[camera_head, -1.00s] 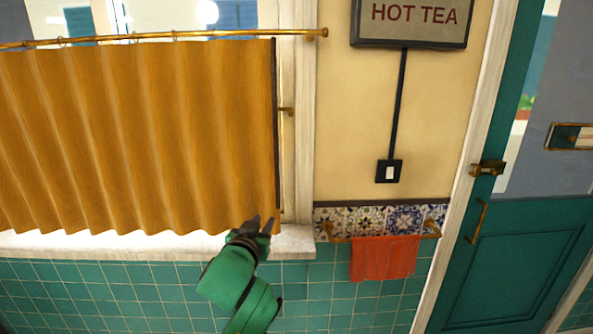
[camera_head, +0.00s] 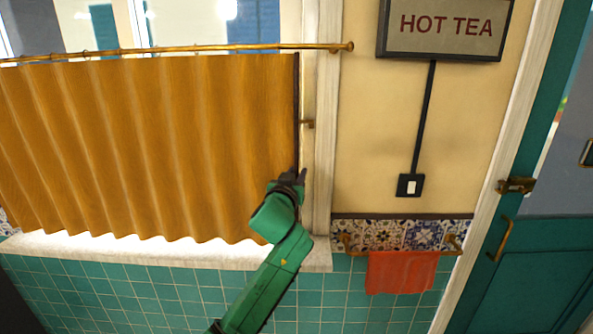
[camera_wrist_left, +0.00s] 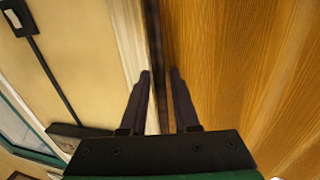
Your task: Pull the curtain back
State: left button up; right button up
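The mustard-yellow curtain (camera_head: 150,140) hangs in folds from a brass rod (camera_head: 200,47) across the lower window. It is drawn across to a dark strip (camera_head: 297,110) along its right edge. My left gripper (camera_head: 300,174) is at the lower part of that edge. In the left wrist view, the left gripper (camera_wrist_left: 160,74) has its two fingers apart, with the dark strip (camera_wrist_left: 154,45) running between them and the curtain (camera_wrist_left: 225,60) on the right. Whether the fingers touch the strip I cannot tell. My right gripper is not in view.
A small brass hook (camera_head: 308,123) sticks out from the window frame beside the curtain edge. The white sill (camera_head: 180,252) runs below. To the right are a light switch (camera_head: 410,186), an orange towel (camera_head: 402,272) on a rail, and a green door (camera_head: 545,270).

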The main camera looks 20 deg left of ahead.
pick_arm(q)
jog(key=shift+w, duration=0.1)
grip_shut()
jog(key=shift+f, duration=0.1)
dwell(1.2)
